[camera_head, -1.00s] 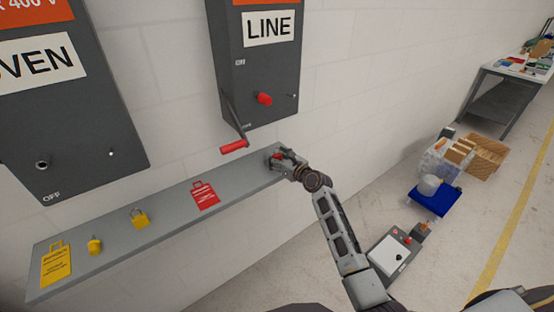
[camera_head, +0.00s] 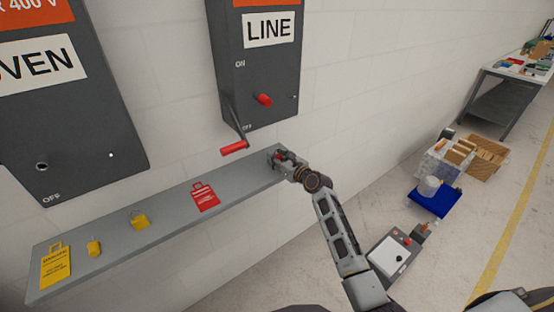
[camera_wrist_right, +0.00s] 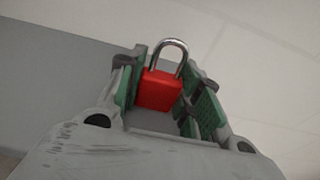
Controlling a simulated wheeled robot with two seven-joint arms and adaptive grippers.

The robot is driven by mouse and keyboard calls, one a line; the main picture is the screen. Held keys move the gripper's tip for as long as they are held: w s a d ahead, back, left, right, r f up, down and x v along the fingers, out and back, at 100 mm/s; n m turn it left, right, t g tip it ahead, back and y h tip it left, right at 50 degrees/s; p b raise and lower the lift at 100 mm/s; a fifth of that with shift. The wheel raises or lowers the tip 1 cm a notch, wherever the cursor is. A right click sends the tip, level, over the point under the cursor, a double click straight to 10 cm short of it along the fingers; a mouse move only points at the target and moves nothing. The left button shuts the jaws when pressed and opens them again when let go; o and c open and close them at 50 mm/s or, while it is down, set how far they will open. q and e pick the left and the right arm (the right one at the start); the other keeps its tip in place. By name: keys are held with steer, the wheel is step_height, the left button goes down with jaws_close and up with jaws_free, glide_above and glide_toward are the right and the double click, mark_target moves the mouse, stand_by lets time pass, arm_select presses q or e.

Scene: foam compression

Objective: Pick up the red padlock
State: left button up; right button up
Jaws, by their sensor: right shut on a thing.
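The red padlock (camera_wrist_right: 159,90) with its silver shackle stands upright between the green-padded fingers of my right gripper (camera_wrist_right: 172,92) in the right wrist view. My right gripper is shut on it. In the head view my right gripper (camera_head: 281,157) is at the right end of the grey shelf (camera_head: 165,214), and only a small bit of red shows between its fingers. I cannot tell whether the padlock still touches the shelf. My left gripper is not in view.
On the shelf are a red tag (camera_head: 204,197), a yellow padlock (camera_head: 140,221), another yellow item (camera_head: 94,248) and a yellow tag (camera_head: 55,268). The OVEN box (camera_head: 65,110) is at left.

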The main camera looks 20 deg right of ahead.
mark_target(278, 156)
steer(key=shift+s+r, duration=0.15)
steer(key=shift+r, duration=0.25)
step_height(278, 156, up, 6)
steer(key=shift+f+p, duration=0.15)
steer(key=shift+p, duration=0.45)
steer(key=shift+s+d+r, duration=0.1)
steer(key=shift+r, duration=0.2)
steer(key=shift+s+d+f, duration=0.15)
steer(key=shift+s+d, duration=0.05)
steer(key=shift+s, duration=0.35)
steer(key=f+v, duration=0.2)
steer(key=v, duration=1.6)
steer(key=shift+s+f, duration=0.2)
steer(key=shift+f, duration=0.15)
steer(key=shift+s+d, duration=0.1)
